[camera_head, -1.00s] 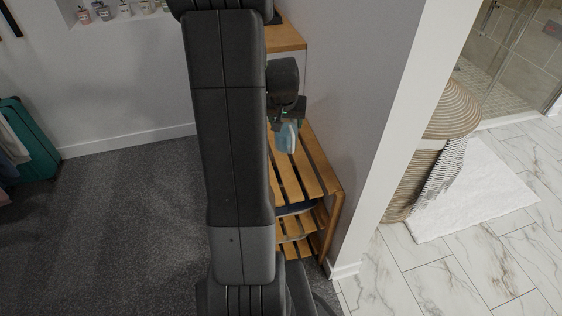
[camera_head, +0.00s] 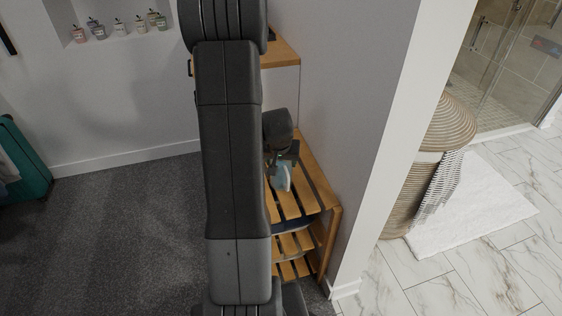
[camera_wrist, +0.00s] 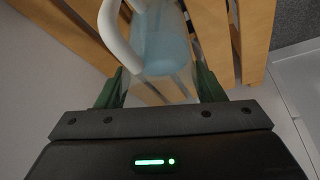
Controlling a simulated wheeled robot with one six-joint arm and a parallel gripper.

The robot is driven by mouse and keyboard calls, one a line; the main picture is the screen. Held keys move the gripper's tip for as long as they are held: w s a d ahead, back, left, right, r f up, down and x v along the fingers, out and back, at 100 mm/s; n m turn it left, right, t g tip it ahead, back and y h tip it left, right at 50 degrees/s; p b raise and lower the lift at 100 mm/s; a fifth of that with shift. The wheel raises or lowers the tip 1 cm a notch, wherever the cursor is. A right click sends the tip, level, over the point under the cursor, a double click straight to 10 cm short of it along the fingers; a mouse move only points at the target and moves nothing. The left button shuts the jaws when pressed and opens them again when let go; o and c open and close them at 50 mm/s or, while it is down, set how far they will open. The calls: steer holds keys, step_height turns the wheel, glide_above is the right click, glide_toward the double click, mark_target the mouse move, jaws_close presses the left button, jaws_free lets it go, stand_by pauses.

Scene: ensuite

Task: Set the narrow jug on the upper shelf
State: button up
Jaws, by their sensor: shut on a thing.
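The narrow jug (camera_head: 281,179) is pale blue with a white handle. My gripper (camera_head: 284,160) holds it from above, over the top slats of the wooden rack (camera_head: 319,184). In the wrist view the jug (camera_wrist: 166,48) sits between the two green fingers of my gripper (camera_wrist: 160,88), with its handle curving up at left. I cannot tell whether the jug's base touches the slats. My arm hides the left part of the rack.
Lower slatted levels (camera_head: 296,243) of the rack hold something dark blue (camera_head: 290,226). A wooden ledge (camera_head: 281,53) is above, behind my arm. A wall stands close on the right. A woven basket (camera_head: 408,195) is beyond it. The top slats around the jug look clear.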

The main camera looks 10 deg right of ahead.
steer(key=o, duration=0.8)
steer(key=shift+f, duration=0.15)
steer(key=o, duration=0.4)
